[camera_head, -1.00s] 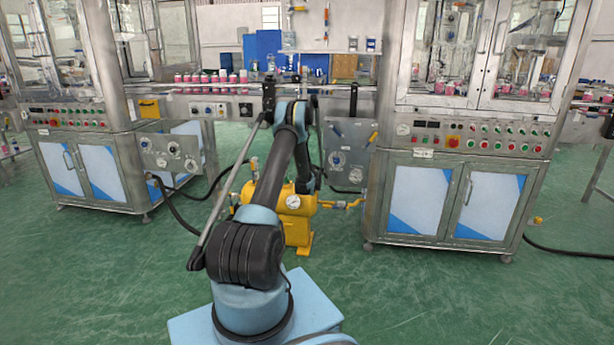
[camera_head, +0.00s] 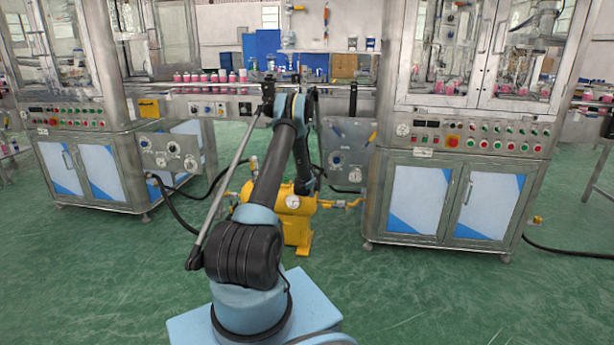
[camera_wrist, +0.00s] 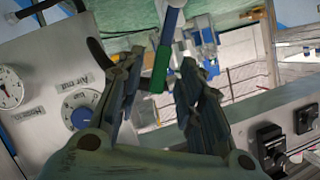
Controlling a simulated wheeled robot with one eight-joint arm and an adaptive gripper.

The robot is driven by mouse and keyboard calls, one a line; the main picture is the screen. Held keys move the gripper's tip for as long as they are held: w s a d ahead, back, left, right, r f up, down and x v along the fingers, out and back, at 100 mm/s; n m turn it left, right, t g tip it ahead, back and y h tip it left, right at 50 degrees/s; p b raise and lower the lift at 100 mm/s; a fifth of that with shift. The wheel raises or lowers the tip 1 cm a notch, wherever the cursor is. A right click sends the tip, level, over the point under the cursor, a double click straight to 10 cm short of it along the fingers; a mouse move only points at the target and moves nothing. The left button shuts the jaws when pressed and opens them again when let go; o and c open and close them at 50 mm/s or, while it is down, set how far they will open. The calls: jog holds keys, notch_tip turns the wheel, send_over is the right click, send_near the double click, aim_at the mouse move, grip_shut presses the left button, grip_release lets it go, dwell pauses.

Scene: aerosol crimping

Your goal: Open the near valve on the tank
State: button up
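The yellow tank (camera_head: 296,228) stands on the floor behind my arm, with a round gauge (camera_head: 292,202) on its front. A yellow fitting with a pipe (camera_head: 350,203) sticks out on its right, and small fittings (camera_head: 253,165) show at its left. My arm hides part of the tank, and I cannot tell which fitting is the near valve. In the wrist view my gripper (camera_wrist: 160,68) has its two fingers apart. A green and blue handle-like bar (camera_wrist: 161,70) shows in the gap between them; no finger visibly grips it. The gripper is hard to make out in the head view.
A steel panel with dials (camera_wrist: 30,130) lies left in the wrist view, and black switches (camera_wrist: 268,140) sit at right. Steel cabinets (camera_head: 455,200) flank the tank in the head view. A black hose (camera_head: 180,212) runs left. Green floor in front is clear.

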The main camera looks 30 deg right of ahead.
jog(key=shift+v, duration=2.15)
jog(key=shift+a, duration=0.1)
